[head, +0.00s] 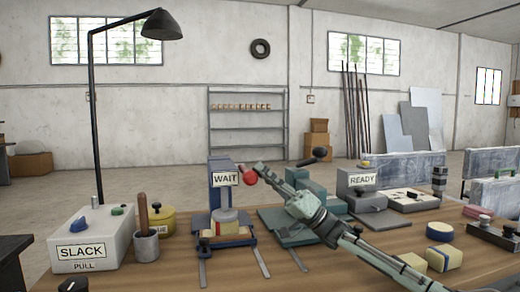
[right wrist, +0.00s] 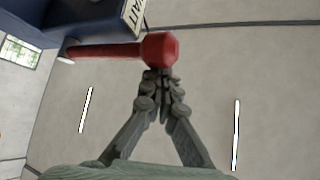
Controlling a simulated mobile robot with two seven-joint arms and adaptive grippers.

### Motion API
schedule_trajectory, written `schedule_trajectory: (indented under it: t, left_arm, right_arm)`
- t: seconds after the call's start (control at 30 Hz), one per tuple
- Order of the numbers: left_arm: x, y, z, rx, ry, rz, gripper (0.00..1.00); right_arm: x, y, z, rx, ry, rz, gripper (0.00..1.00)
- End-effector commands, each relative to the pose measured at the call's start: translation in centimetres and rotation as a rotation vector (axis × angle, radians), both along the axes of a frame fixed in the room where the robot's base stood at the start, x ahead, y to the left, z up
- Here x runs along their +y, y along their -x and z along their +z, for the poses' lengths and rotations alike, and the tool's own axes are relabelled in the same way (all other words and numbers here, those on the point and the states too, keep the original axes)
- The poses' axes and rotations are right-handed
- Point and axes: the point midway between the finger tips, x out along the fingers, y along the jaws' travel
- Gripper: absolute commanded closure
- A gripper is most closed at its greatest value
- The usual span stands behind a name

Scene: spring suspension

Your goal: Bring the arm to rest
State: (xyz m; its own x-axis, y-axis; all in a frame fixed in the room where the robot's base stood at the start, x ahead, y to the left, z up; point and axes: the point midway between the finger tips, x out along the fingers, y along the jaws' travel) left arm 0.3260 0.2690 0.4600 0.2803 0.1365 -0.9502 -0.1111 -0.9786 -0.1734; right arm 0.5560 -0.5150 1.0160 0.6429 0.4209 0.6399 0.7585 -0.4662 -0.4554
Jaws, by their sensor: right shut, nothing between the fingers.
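My right arm (head: 375,255) reaches in from the lower right over the bench. Its gripper (head: 261,169) is raised beside the red knob (head: 250,178) of the blue station marked WAIT (head: 221,170). In the right wrist view the gripper (right wrist: 160,80) has its fingertips together with nothing between them. The red knob (right wrist: 160,48) and its red rod (right wrist: 105,52) lie just beyond the fingertips. I cannot tell whether they touch. My left gripper is not in view.
A teal press (head: 285,225) stands under the forearm. A grey station marked READY (head: 358,183) is behind it. A white SLACK box (head: 90,238), a cup with a handle (head: 147,243) and a black lamp (head: 92,120) stand at left. Yellow-and-blue blocks (head: 443,256) lie at right.

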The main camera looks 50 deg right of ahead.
Motion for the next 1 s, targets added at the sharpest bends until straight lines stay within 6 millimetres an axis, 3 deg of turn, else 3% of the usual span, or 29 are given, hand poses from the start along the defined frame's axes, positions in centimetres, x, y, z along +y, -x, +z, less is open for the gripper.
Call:
schedule_trajectory:
  t: [0.2,0.43,0.83,0.93,1.0]
  left_arm:
    - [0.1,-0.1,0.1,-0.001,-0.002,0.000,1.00]
    - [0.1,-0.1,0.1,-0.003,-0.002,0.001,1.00]
    - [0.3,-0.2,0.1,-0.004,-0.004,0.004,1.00]
    - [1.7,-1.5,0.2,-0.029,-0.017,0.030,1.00]
    - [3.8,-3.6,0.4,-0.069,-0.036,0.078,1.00]
  right_arm:
    - [0.1,0.1,4.7,-0.008,0.004,0.002,1.00]
    - [-0.1,0.2,8.4,-0.012,0.000,-0.001,1.00]
    - [-0.2,0.2,9.6,-0.014,-0.002,-0.005,1.00]
    - [-0.7,0.3,9.9,-0.029,0.001,-0.035,1.00]
    - [-1.6,0.4,10.3,-0.048,0.007,-0.085,1.00]
